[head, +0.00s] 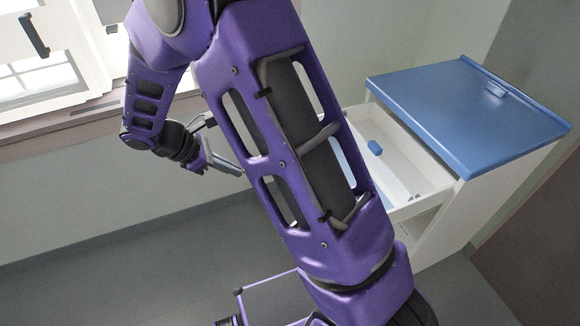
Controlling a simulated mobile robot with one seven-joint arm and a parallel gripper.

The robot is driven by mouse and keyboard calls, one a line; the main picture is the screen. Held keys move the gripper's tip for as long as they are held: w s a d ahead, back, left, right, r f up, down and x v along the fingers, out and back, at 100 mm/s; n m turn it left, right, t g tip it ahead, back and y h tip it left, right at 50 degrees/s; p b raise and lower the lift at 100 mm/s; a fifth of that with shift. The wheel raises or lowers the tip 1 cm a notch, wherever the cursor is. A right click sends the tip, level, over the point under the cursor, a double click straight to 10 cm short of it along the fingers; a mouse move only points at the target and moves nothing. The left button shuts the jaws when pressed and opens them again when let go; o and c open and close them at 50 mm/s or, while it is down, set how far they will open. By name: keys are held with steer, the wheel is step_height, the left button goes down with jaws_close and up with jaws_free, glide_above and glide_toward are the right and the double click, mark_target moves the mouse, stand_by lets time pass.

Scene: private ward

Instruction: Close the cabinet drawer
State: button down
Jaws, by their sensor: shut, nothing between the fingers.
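The cabinet (460,110) stands at the right with a blue top and white body. Its top drawer (415,199) is pulled out toward the left, and its white inside shows. A small blue item (375,147) is in the drawer. My purple arm hides the drawer's front and part of its left side. My gripper (240,172) is to the left of the drawer, behind my arm in the picture, with its fingers shut and nothing in them. It looks apart from the drawer, but the gap is partly hidden.
A window (40,85) with a dark handle (34,35) and a sill is at the upper left. Bare wall (60,185) runs below it. The grey floor (130,270) is clear at the lower left. A brown surface (530,240) is at the right.

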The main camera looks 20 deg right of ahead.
steer(key=s+d+r+b+x, duration=0.1)
steer(key=d+b+x, duration=0.1)
steer(key=x, duration=1.2)
steer(key=shift+s+d+n+g, duration=0.3)
steer(key=shift+s+d+n, duration=0.1)
steer(key=shift+d, duration=0.05)
steer(key=shift+r, duration=0.1)
